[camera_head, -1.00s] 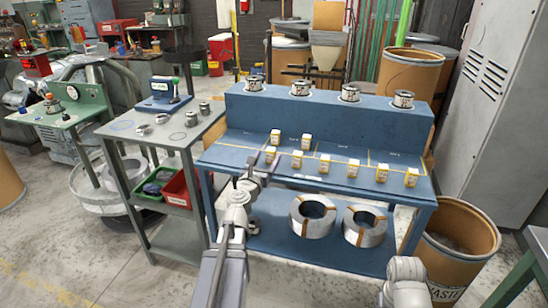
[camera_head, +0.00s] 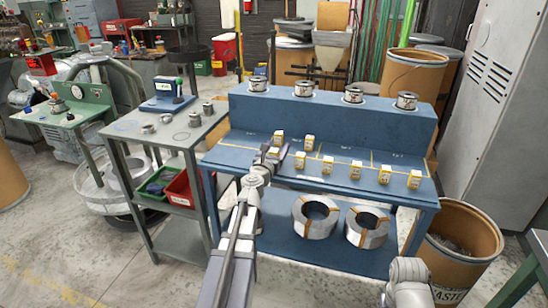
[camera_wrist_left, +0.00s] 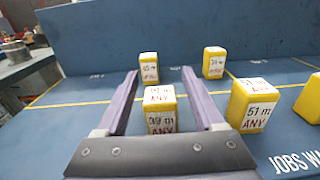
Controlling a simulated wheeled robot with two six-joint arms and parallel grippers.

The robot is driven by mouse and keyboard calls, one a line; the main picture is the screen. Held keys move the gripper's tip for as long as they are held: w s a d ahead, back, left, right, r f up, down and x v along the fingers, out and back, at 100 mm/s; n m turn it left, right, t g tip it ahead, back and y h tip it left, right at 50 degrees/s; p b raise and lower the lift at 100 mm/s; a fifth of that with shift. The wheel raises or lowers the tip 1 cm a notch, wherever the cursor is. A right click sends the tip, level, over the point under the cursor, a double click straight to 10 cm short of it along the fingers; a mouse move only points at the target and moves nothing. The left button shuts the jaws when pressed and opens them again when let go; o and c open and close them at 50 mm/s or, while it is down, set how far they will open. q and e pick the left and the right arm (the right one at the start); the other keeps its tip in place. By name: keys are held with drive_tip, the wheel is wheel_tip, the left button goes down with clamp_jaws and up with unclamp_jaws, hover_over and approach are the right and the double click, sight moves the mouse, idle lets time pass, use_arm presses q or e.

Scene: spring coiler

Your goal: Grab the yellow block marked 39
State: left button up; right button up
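A yellow block with a white label (camera_wrist_left: 161,108) stands between the two fingers of my left gripper (camera_wrist_left: 160,88) in the left wrist view. Its front label seems to read 39 m; the print is partly blurred. The fingers are open, one on each side, with gaps to the block. In the head view my left gripper (camera_head: 271,157) reaches over the blue bench at the left end of the block row, partly hiding this block. My right gripper is not in view; only part of my right arm shows at the bottom.
A block marked 51 m (camera_wrist_left: 254,104) stands close to the right of the fingers. Two more blocks, one at left (camera_wrist_left: 149,67) and one at right (camera_wrist_left: 214,62), stand behind. Several others line the blue bench (camera_head: 240,150). Wire reels (camera_head: 354,95) stand on its raised back.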

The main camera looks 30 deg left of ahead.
use_arm(q)
clamp_jaws()
idle(0.3)
drive_tip(key=shift+r, duration=0.15)
wheel_tip(320, 180, up, 10)
drive_tip(key=p, duration=1)
